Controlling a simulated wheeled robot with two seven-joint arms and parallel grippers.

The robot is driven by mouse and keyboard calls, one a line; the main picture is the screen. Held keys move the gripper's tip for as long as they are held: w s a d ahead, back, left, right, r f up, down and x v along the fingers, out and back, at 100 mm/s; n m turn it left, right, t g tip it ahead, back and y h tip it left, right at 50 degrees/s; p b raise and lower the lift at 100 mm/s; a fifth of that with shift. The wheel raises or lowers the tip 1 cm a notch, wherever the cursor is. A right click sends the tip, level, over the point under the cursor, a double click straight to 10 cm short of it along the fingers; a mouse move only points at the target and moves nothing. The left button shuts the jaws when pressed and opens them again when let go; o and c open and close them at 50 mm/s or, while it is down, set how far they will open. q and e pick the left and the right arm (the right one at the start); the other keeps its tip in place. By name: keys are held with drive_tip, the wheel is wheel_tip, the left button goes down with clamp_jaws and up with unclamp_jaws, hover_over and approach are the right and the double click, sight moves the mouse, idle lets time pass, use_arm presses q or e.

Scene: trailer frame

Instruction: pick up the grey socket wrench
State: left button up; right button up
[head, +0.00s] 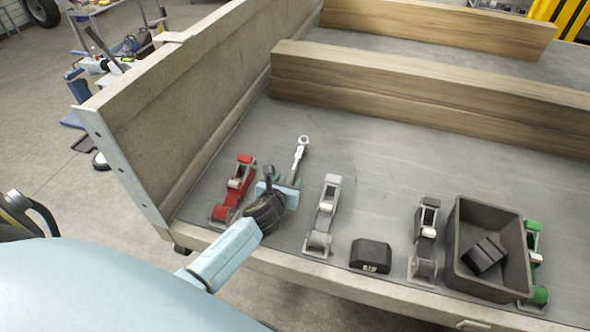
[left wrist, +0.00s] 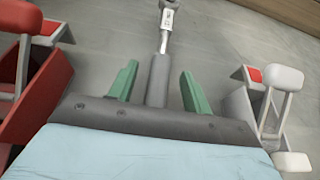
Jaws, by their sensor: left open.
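The grey socket wrench (head: 301,148) lies on the trailer bed, its bright head pointing away from me. In the left wrist view its grey handle (left wrist: 158,78) runs between the two green fingers of my left gripper (left wrist: 158,85), with a gap on each side. My left gripper (head: 280,180) is open at the wrench's near end in the head view, and it hides part of the handle. My right gripper is not in view.
A red clamp-like tool (head: 234,190) lies close left of my gripper, and a white-grey one (head: 323,215) close right. Farther right are a black block (head: 371,256), another grey tool (head: 424,243), a black bin (head: 459,262) and a green tool (head: 537,262). Wooden beams (head: 420,95) lie behind.

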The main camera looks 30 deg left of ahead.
use_arm(q)
drive_tip(key=shift+w+f, duration=0.15)
drive_tip(key=shift+w, duration=0.15)
drive_tip(key=c, duration=0.8)
drive_tip(key=shift+c, duration=1.2)
clamp_jaws()
wheel_tip(320, 180, up, 5)
drive_tip(key=p, duration=0.3)
wheel_tip(320, 180, up, 4)
drive_tip(key=shift+r+p, duration=0.1)
drive_tip(key=shift+p, duration=1)
drive_tip(key=shift+r, duration=0.55)
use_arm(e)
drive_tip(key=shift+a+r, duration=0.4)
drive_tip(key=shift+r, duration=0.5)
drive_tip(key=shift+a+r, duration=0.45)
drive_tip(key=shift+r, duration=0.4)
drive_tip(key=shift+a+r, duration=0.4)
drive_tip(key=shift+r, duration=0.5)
